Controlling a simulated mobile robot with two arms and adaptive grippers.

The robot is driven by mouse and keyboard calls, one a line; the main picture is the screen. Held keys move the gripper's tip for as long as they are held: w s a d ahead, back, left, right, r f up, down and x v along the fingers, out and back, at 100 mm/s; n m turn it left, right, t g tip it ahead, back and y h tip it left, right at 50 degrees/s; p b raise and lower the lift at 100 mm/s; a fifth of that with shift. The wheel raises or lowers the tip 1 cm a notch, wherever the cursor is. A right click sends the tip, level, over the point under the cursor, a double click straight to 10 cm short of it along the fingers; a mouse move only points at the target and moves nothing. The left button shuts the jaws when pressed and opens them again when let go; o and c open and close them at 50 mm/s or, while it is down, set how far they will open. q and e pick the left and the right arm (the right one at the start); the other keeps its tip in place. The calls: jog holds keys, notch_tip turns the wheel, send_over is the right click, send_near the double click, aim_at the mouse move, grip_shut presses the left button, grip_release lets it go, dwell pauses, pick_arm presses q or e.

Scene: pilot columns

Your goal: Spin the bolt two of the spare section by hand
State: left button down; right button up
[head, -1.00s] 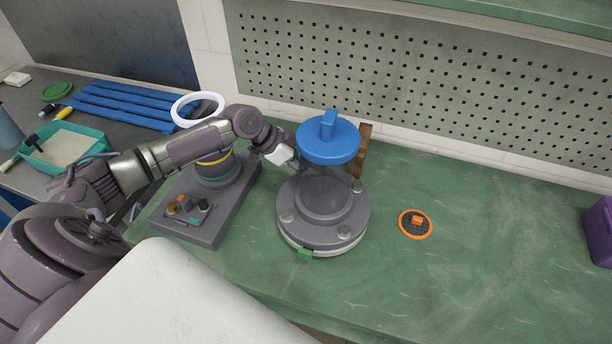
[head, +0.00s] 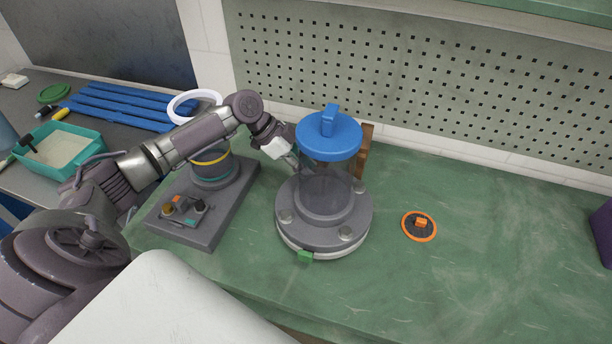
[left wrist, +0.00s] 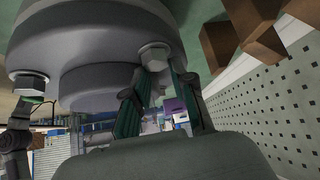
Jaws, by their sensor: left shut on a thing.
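The section is a round grey flange (head: 357,212) with a clear cylinder (head: 325,185) and a blue cap with a handle (head: 328,138). Three pale bolt heads show on the flange: front left (head: 286,216), front right (head: 346,233) and right (head: 359,187). My left gripper (head: 294,164) reaches down at the flange's back left, partly hidden beside the cylinder. In the left wrist view, its fingers (left wrist: 160,80) are shut on a hex bolt (left wrist: 153,56) at the flange rim. Another bolt (left wrist: 28,83) is apart from the fingers. My right gripper is not in view.
A grey stand with knobs (head: 225,215) and a banded column (head: 212,170) is under my left arm. A brown block (head: 365,150) stands close behind the section. An orange-rimmed disc (head: 419,226) lies to its right. The green bench right of that is mostly clear.

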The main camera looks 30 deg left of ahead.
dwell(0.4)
pick_arm(q)
jog(key=shift+f+m+g+b, duration=0.15)
jog(key=shift+m+g+b, duration=0.25)
jog(key=shift+m+b, duration=0.2)
jog(key=shift+m+g+h+b, duration=0.3)
jog(key=shift+m+g+b, duration=0.1)
jog(key=shift+m, duration=0.2)
jog(key=c, duration=0.9)
grip_release()
